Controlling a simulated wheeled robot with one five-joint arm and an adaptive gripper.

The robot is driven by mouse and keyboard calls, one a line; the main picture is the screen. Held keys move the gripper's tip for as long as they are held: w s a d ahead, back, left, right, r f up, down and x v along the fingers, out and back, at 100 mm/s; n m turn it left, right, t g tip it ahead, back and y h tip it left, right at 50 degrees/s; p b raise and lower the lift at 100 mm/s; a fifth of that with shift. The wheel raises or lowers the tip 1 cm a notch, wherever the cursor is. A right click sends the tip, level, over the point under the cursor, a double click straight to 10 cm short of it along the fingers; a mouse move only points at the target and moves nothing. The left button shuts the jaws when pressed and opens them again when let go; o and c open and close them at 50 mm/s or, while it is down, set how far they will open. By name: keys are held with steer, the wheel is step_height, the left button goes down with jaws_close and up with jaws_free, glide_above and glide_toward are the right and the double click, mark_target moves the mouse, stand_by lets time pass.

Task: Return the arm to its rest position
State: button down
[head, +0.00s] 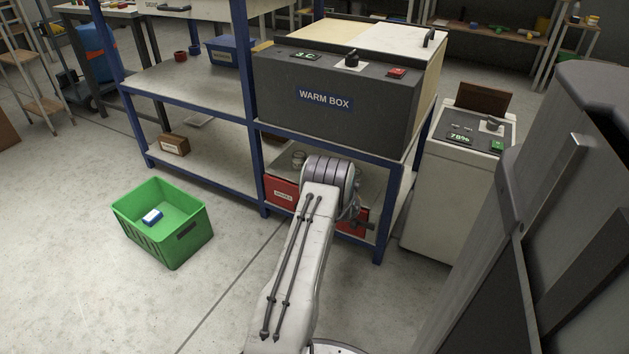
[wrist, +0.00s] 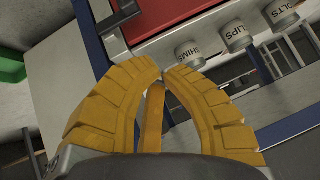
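My pale arm (head: 298,262) reaches forward from the bottom of the head view, its rounded joint (head: 330,183) in front of the blue shelf's lower part. In the head view my gripper is hidden behind that joint. In the wrist view the yellow fingers of my gripper (wrist: 163,73) curve inward and their tips nearly meet. Nothing shows between them, so it looks shut and empty.
A blue-framed shelf (head: 249,105) carries the warm box (head: 325,98). A red bin (head: 281,192) stands low on it; labelled tins (wrist: 236,37) show in the wrist view. A green crate (head: 178,246) with a blue-and-white item (head: 152,216) stands on open floor. A white cabinet (head: 445,205) is right.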

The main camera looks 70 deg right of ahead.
steer(key=shift+a+r, duration=0.1)
steer(key=w+a+r+n+t+y+p, duration=0.15)
steer(key=w+a+r+p, duration=0.35)
steer(key=w+r, duration=0.6)
steer(key=w+a+r+n+t+p, duration=0.1)
steer(key=w+a+r+n+p, duration=0.25)
steer(key=w+r, duration=0.7)
steer(key=w+a+r+n+t+y+p, duration=0.15)
steer(key=w+a+r+p, duration=0.3)
steer(key=a+r, duration=0.5)
steer(key=w+a+r+n+y+p, duration=0.1)
steer(key=w+a+r+n+p, duration=0.25)
steer(key=w+a+r, duration=0.45)
steer(key=a+r+n+y+p, duration=0.1)
steer(key=a+r+p, duration=0.2)
steer(key=a+r, duration=0.35)
steer(key=a+r+n+y+p, duration=0.1)
steer(key=a+r+n+p, duration=0.2)
steer(key=a, duration=0.6)
steer(key=s+a+r+n+y+p, duration=0.1)
steer(key=s+a+r+n+p, duration=0.2)
steer(key=a, duration=0.9)
steer(key=s+a+r+n+y+p, duration=0.2)
steer(key=s+a+r+n+p, duration=0.2)
steer(key=s+a+r+p, duration=0.5)
steer(key=s+a+r, duration=0.2)
steer(key=s+r, duration=0.2)
steer(key=s, duration=0.1)
steer(key=shift+s+a+g, duration=0.3)
steer(key=shift+a+g, duration=0.1)
